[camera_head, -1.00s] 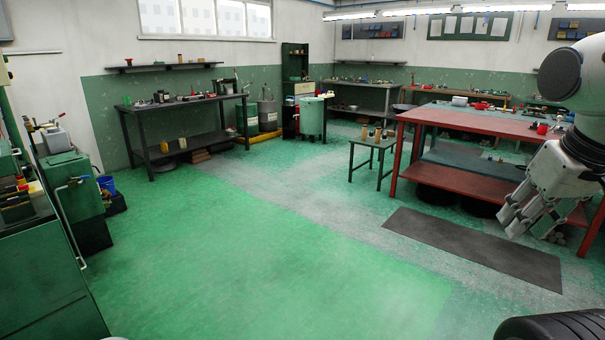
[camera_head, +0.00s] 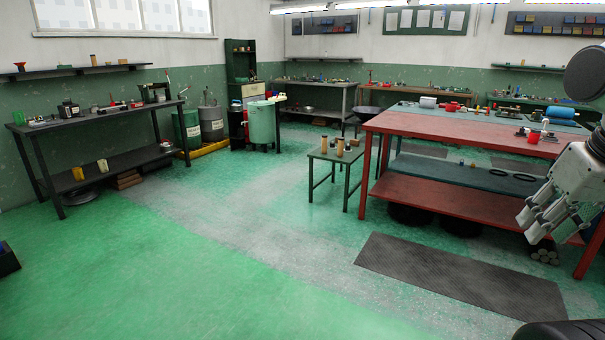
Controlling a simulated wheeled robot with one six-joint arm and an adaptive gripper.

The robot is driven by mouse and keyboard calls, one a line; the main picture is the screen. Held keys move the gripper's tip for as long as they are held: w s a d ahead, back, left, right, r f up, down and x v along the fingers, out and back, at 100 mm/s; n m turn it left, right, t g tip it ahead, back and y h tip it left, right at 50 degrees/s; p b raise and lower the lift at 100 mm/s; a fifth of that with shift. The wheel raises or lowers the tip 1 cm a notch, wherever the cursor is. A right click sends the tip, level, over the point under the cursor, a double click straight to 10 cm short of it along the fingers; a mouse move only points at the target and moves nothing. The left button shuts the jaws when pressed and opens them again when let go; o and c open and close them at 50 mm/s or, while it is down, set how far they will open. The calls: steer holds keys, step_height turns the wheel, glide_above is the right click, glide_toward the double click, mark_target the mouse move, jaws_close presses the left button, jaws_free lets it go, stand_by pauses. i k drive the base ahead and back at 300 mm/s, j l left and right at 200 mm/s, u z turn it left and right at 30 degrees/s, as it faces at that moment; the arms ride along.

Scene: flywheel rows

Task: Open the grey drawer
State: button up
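No drawer that is plainly grey shows in the head view. A pale cream drawer-like front (camera_head: 247,91) shows on the dark green cabinet (camera_head: 240,62) against the back wall, far from me; it looks shut. My gripper (camera_head: 533,221) hangs at the right edge, pointing down and left, in front of the red table. Its fingers look apart, and nothing shows between them. It is far from the cabinet and touches nothing that I can see.
The red table (camera_head: 440,127) stands at right, with a dark mat (camera_head: 460,281) on the floor before it. A small green table (camera_head: 337,156) stands in the middle. A dark workbench (camera_head: 95,117) lines the left wall. The green floor at left and centre is open.

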mark_target(260, 97)
steer(key=i+u, duration=0.4)
steer(key=i, duration=0.25)
steer(key=i+l+u, duration=0.2)
steer(key=i+u, duration=0.2)
steer(key=i, duration=0.25)
steer(key=i+u, duration=0.4)
steer(key=i, duration=0.85)
steer(key=i+l+z, duration=0.1)
steer(key=i+z, duration=0.2)
steer(key=i, duration=0.75)
steer(key=i+j+z, duration=0.15)
steer(key=i+z, duration=0.15)
steer(key=i, duration=0.8)
steer(key=i+u, duration=0.1)
steer(key=i, duration=0.9)
steer(key=i+l, duration=0.1)
steer(key=i, duration=0.85)
steer(key=i+z, duration=0.1)
steer(key=i, duration=0.45)
steer(key=i+j+z, duration=0.1)
steer(key=i, duration=0.45)
steer(key=i+z, duration=0.85)
steer(key=z, duration=0.15)
steer(key=i+z, duration=0.35)
steer(key=i, duration=1.85)
steer(key=i+j, duration=0.15)
steer(key=i, duration=0.95)
